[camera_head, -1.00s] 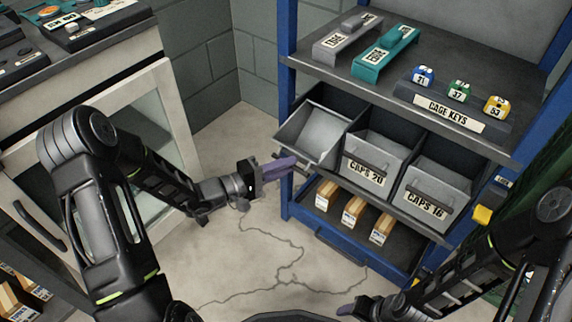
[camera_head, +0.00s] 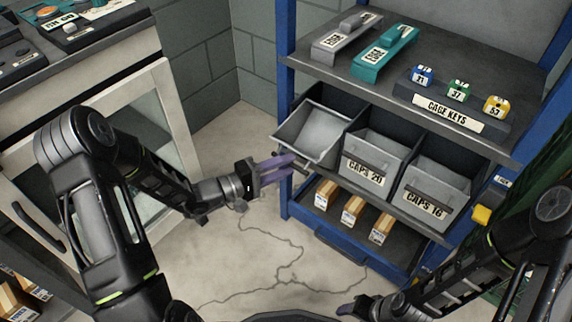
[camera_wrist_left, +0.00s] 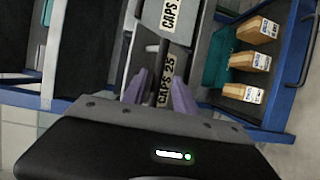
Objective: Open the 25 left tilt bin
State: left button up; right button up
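The 25 left tilt bin (camera_head: 314,134) is the leftmost of three grey bins in the blue shelf unit. It is tilted forward, and its empty-looking inside shows in the head view. In the left wrist view its CAPS 25 label (camera_wrist_left: 166,78) shows between my fingers, with a dark handle bar close by. My left gripper (camera_head: 292,165) is open just in front of and below the bin's front edge. Its purple fingers stand apart in the left wrist view (camera_wrist_left: 160,82). I cannot tell whether they touch the handle. My right gripper (camera_head: 350,308) shows only partly at the bottom edge.
The CAPS 20 bin (camera_head: 378,155) and CAPS 16 bin (camera_head: 436,185) stand closed to the right. Small boxes (camera_head: 352,208) sit on the shelf below. A white cabinet (camera_head: 170,110) stands left; the floor between is free.

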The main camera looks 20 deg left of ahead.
pick_arm(q)
jog(key=p+v, duration=0.1)
jog(key=v, duration=0.6)
dwell(0.4)
